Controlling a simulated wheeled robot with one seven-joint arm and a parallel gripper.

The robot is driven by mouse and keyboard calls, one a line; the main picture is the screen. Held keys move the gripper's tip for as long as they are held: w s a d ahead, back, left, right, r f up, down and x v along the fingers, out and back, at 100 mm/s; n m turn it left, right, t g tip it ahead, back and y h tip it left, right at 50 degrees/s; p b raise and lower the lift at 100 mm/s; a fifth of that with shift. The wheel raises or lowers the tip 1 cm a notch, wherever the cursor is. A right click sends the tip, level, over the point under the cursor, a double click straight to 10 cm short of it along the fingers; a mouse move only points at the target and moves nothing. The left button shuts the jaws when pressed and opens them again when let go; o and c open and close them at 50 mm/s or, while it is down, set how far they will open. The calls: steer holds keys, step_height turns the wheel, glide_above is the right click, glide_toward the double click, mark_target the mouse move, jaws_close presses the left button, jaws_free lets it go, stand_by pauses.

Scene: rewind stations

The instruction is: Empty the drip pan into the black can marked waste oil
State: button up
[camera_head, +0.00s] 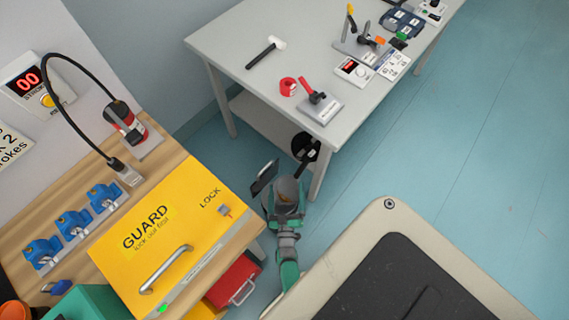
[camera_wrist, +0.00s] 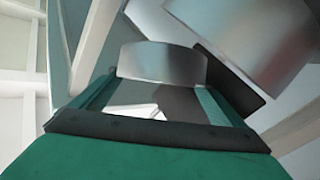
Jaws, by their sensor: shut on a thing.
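My gripper (camera_head: 285,190) is low, between the yellow guard bench and the grey table. It is shut on a grey metal piece (camera_wrist: 163,62), seen between the fingers in the wrist view, which looks like part of the drip pan. In the head view a small grey shape with brown in it (camera_head: 289,186) shows at the gripper, probably the pan; its tilt and contents are unclear. A round black can (camera_head: 305,147) is just beyond the gripper, beside the table's near leg. I cannot read a mark on it.
The grey table (camera_head: 225,50) with tools overhangs near the can, its leg (camera_head: 320,175) close by. The yellow guard (camera_head: 160,235) and a red drawer (camera_head: 236,280) are to the left. Blue floor (camera_head: 440,150) is open to the right.

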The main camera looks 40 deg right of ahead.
mark_target(288, 187)
steer(key=shift+d+f+m+g+y, duration=0.2)
steer(key=shift+d+m+g+y, duration=0.15)
steer(key=shift+m+g+y, duration=0.2)
steer(key=shift+d+f+m+g+y, duration=0.2)
steer(key=shift+d+m+g+y, duration=0.1)
steer(key=shift+m+g+y, duration=0.25)
steer(key=shift+d+f+m+g+y, duration=0.25)
steer(key=shift+f+m+g+y, duration=0.35)
steer(key=shift+f+m+y, duration=0.35)
steer(key=shift+r, duration=0.1)
